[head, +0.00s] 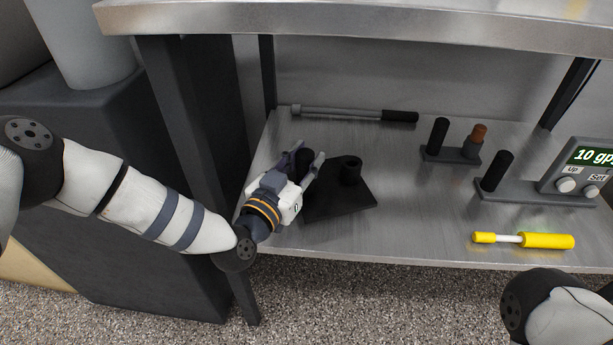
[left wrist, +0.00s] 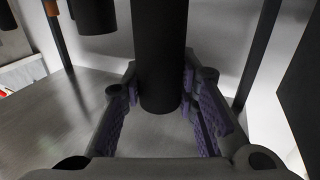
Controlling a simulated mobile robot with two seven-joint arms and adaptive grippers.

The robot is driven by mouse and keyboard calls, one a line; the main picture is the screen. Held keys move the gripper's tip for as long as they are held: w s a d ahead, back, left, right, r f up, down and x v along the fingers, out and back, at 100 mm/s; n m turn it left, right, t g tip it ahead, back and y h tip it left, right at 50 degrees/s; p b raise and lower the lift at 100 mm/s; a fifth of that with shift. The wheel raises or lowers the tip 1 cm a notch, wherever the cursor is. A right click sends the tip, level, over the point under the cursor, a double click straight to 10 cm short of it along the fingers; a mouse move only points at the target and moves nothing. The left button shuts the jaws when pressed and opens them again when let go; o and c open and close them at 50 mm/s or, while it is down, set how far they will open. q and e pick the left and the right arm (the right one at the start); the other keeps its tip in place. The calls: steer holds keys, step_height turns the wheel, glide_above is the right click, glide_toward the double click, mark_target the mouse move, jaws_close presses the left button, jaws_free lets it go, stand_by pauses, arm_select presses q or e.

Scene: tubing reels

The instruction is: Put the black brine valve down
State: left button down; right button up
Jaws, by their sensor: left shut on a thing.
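The black brine valve (head: 340,197) is a dark flat base with a tall black post and a shorter stub. It is at the left part of the metal shelf (head: 420,225). My left gripper (head: 304,162) comes in from the left and is shut on the tall post. In the left wrist view the post (left wrist: 160,60) stands between the purple-lined fingers of my left gripper (left wrist: 165,95), and the stub (left wrist: 95,15) shows beside it. I cannot tell whether the base touches the shelf or hangs just above it. My right gripper is out of view.
A grey rod with a black grip (head: 350,113) lies behind. A small holder with black and brown posts (head: 455,153) and a "10 gp" display unit (head: 585,175) are at right. A yellow tool (head: 545,240) lies near the front edge. The upper tabletop (head: 350,25) overhangs. The shelf's middle is clear.

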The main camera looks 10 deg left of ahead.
mark_target(300, 179)
arm_select(q)
steer(key=shift+w+f+b, duration=0.1)
steer(key=shift+f+b, duration=0.55)
steer(key=shift+f, duration=1.15)
steer(key=c, duration=1.3)
jaws_free()
steer(key=p+v, duration=0.3)
steer(key=v, duration=0.9)
steer(key=shift+a, duration=0.1)
